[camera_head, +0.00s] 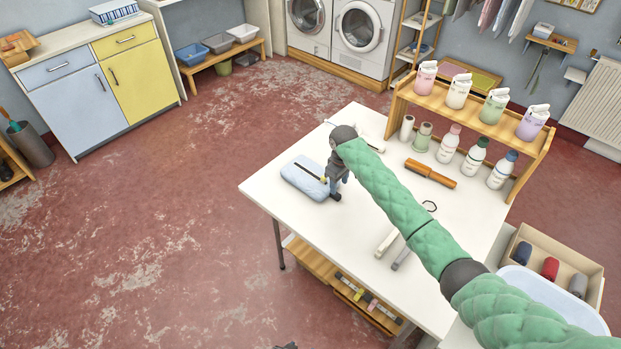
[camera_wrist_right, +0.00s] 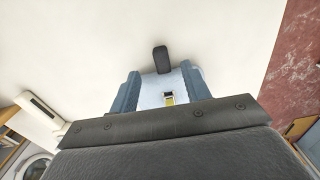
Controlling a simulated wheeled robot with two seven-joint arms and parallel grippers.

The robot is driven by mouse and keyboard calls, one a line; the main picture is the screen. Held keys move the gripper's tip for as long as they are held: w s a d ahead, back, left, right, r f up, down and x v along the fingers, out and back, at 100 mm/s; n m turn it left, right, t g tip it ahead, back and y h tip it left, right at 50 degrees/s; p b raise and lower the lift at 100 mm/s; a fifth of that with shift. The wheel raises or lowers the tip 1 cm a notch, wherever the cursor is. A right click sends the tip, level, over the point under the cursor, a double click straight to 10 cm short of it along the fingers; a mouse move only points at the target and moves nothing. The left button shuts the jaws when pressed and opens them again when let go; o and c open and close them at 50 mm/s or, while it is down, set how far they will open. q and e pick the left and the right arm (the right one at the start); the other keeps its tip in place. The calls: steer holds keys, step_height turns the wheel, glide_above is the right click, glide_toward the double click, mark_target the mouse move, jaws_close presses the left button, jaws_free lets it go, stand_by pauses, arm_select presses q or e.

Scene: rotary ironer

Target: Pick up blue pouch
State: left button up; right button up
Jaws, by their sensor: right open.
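The blue pouch (camera_head: 304,184) is a pale blue, flat, rounded pouch with a dark zip line and a small yellow pull. It lies on the white table near its left corner. My right gripper (camera_head: 338,190) is open at the pouch's right end and points down. In the right wrist view, the pouch (camera_wrist_right: 150,94) shows partly between the two blue-grey fingers of my right gripper (camera_wrist_right: 160,80), with the yellow pull near the palm. The palm hides the rest. Whether the fingers touch the pouch cannot be told. My left gripper cannot be made out.
On the white table (camera_head: 300,225) lie an orange-brown handled tool (camera_head: 430,173) and pale tools (camera_head: 386,243). A wooden rack (camera_head: 470,118) with several bottles stands behind. A dark rounded piece (camera_wrist_right: 161,60) shows beyond the fingers. The table's front left is clear.

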mark_target(338, 195)
steer(key=shift+f, duration=2.55)
jaws_close()
step_height(338, 195, up, 10)
step_height(338, 195, down, 7)
steer(key=shift+f, duration=0.15)
